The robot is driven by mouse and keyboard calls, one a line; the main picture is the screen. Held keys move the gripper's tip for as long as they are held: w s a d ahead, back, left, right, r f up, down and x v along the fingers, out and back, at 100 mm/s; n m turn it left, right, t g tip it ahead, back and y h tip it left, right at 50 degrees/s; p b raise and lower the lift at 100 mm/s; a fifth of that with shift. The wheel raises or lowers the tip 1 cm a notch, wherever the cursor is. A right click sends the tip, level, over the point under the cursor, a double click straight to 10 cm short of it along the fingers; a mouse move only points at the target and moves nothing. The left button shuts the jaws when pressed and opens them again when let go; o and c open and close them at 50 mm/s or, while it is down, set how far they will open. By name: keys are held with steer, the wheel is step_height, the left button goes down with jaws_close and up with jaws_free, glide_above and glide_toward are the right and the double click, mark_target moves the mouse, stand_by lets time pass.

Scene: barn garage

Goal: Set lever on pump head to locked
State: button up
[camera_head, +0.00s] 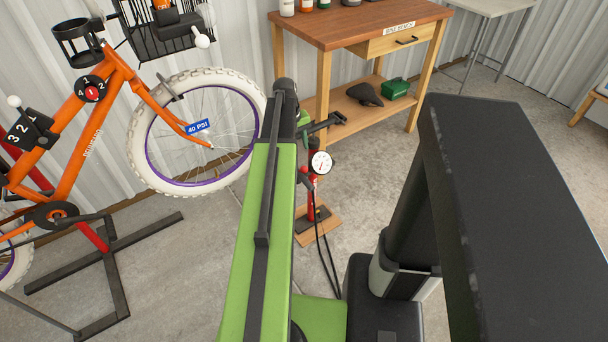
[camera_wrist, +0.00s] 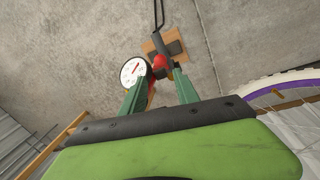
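A red floor pump (camera_head: 311,195) stands upright on a wooden base (camera_head: 304,238), with a round white gauge (camera_head: 320,162) and a black handle (camera_head: 330,121). In the wrist view the gauge (camera_wrist: 134,71) is just left of my fingers, and red pump parts (camera_wrist: 158,62) show beyond and between them. My gripper (camera_wrist: 160,76) has its two green fingers apart, pointing toward the pump; whether they touch it I cannot tell. My arm hides part of the pump in the head view. A black hose (camera_head: 326,250) runs down from the pump.
An orange bike (camera_head: 92,115) on a dark stand (camera_head: 110,270) is at the left, with a blue "40 PSI" tag (camera_head: 198,127) at its front wheel. A wooden bench (camera_head: 350,27) stands behind the pump. The concrete floor at right is partly clear.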

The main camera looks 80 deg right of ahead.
mark_target(303, 167)
steer(key=f+b, duration=0.4)
steer(key=s+f+b, duration=0.1)
steer(key=f+b, duration=0.3)
steer(key=f, duration=0.1)
steer(key=s+d+f+b, duration=0.1)
steer(key=f+b, duration=0.3)
steer(key=shift+d+f, duration=0.1)
steer(key=shift+f, duration=0.2)
steer(key=shift+r, duration=0.1)
jaws_close()
